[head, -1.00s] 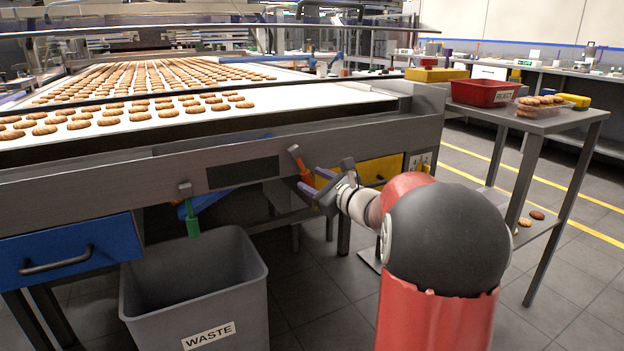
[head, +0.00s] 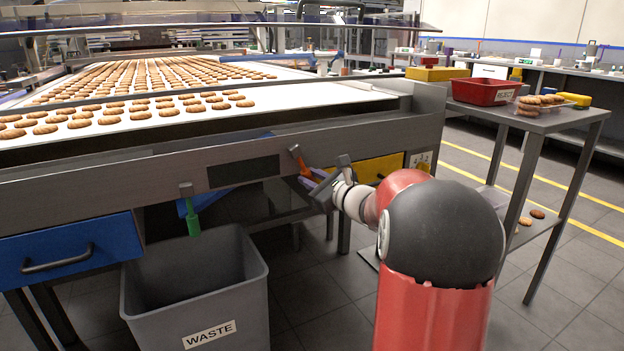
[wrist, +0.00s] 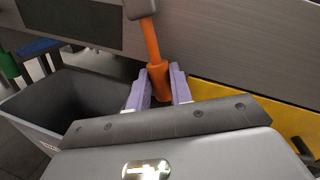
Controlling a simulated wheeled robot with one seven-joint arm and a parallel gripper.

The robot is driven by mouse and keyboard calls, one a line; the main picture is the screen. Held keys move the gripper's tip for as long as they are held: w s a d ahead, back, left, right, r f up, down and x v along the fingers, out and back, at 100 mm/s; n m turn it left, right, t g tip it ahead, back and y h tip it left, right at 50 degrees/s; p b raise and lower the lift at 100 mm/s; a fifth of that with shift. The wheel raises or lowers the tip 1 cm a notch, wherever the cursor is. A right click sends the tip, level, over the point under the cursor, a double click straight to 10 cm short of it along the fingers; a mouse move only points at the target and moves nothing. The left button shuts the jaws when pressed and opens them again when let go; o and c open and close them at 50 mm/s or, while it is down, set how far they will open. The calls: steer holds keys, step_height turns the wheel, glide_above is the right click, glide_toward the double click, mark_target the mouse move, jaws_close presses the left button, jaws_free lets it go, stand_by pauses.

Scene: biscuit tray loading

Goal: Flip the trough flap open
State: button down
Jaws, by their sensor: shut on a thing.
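An orange lever handle (head: 301,164) hangs from a grey pivot on the front beam of the conveyor, tilted, its lower end to the right. It also shows in the wrist view (wrist: 152,45), running down between my fingers. My gripper (head: 311,181) is shut on the lower part of this handle; in the wrist view the two lilac fingers (wrist: 158,88) are on either side of it. A green handle (head: 193,224) hangs from another pivot at the left. I cannot clearly make out the trough flap itself; a blue sloping piece (head: 207,200) shows below the beam.
A grey waste bin (head: 262,290) stands on the floor below the beam. A blue drawer (head: 70,248) is at the left, a yellow panel (head: 372,171) right of the orange handle. A side table (head: 560,122) with a red reject tray (head: 480,92) stands at the right.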

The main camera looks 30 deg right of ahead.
steer(key=shift+d, duration=0.1)
steer(key=d+r+n+b, duration=0.1)
steer(key=n+b, duration=0.1)
steer(key=d+r+n+b, duration=0.1)
steer(key=n, duration=0.1)
steer(key=d+r+n+g+h+b, duration=0.1)
steer(key=n+b, duration=0.1)
steer(key=shift+d+r+n+b, duration=0.1)
steer(key=shift+n+b, duration=0.25)
steer(key=shift+n, duration=0.05)
steer(key=shift+d+r+n+h+b, duration=0.3)
steer(key=shift+r+n+b, duration=0.15)
steer(key=shift+r+n, duration=0.3)
steer(key=c, duration=1.3)
jaws_free()
steer(key=shift+o, duration=0.2)
